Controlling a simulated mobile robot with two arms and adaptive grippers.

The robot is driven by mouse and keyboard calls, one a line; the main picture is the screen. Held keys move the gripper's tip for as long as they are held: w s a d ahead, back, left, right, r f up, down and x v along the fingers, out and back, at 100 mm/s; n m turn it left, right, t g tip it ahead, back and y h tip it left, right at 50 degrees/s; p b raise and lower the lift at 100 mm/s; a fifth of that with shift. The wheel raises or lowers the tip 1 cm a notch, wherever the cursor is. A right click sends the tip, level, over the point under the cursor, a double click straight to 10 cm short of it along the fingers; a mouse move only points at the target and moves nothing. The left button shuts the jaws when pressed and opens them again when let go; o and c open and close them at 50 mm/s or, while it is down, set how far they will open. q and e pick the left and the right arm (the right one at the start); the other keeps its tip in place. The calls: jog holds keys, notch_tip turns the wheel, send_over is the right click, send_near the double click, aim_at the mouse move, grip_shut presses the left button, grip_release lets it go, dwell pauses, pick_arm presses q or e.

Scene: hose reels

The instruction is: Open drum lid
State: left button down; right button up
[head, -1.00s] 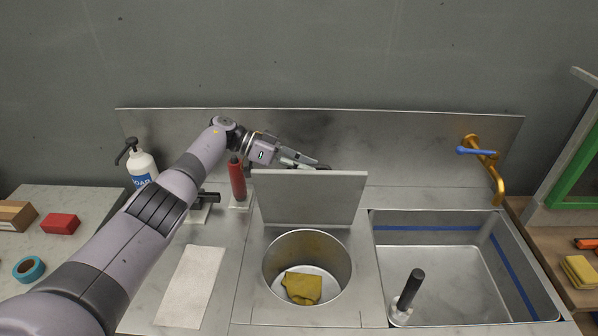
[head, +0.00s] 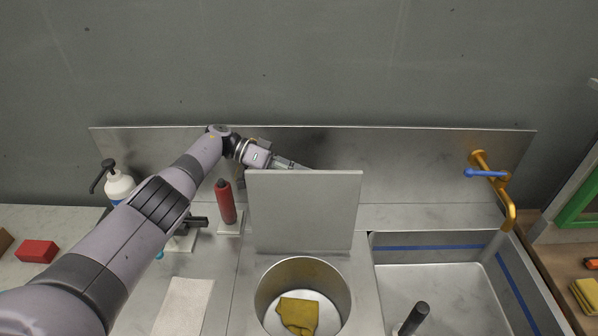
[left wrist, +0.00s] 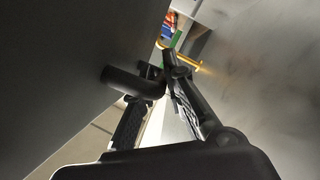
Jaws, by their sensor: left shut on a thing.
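The square grey drum lid (head: 305,212) stands about upright at the back of the round drum (head: 262,300), whose mouth is uncovered. A crumpled yellow cloth (head: 298,314) lies inside the drum. My left gripper (head: 290,164) reaches behind the lid's top edge, and its fingertips are hidden there in the head view. In the left wrist view, the lid (left wrist: 60,60) fills the left side. Its dark bar handle (left wrist: 130,82) lies between the fingers of my left gripper (left wrist: 160,88), which is shut on it. My right gripper is not in view.
A metal backsplash (head: 420,160) stands close behind the lid and my left gripper. A red bottle (head: 226,202) and a soap bottle (head: 118,186) stand left. A sink (head: 430,290) with a brass tap (head: 508,190) lies right.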

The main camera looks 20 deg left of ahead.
pick_arm(q)
jog(key=shift+d, duration=0.1)
jog(key=c, duration=1.9)
grip_release()
jog(key=shift+r, duration=0.1)
notch_tip(320, 180, up, 10)
jog(key=shift+f, duration=0.1)
